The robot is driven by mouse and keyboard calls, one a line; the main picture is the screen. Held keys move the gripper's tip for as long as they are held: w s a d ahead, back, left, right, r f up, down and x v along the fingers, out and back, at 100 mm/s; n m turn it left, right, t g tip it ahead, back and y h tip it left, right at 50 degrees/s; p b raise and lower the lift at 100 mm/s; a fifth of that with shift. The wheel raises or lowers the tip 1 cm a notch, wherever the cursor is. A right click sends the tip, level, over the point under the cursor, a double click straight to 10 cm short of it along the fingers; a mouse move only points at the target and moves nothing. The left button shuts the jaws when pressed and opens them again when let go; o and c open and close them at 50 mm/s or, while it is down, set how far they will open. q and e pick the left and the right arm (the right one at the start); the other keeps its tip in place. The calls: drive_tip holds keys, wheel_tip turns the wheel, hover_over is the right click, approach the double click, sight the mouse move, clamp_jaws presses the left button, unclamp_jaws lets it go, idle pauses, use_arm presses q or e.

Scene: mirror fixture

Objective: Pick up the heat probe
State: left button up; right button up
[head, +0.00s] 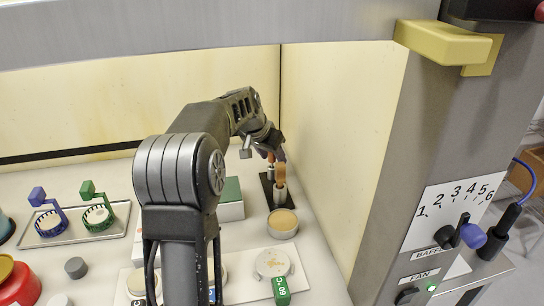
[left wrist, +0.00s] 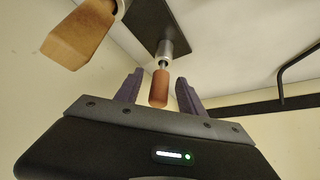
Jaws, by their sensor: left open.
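Two handled tools stand on a black plate (head: 267,192) near the right wall. One has a reddish-brown handle (left wrist: 160,88) with a thin metal shaft in a metal socket (left wrist: 174,48). The other has a thicker tan wooden handle (left wrist: 78,33), which also shows in the head view (head: 280,174). No label shows which is the heat probe. My left gripper (head: 271,150) is open, its purple fingers on either side of the reddish-brown handle; I cannot tell if they touch it. In the head view the gripper partly hides that handle. My right gripper is not in view.
A round tan-topped dish (head: 282,223) stands just in front of the black plate, and a green-topped box (head: 231,198) to its left. The hood's right wall (head: 335,120) is close by. A metal tray (head: 119,236) with blue and green holders lies left.

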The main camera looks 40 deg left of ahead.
use_arm(q)
drive_tip(key=shift+c, duration=0.4)
clamp_jaws()
idle(0.4)
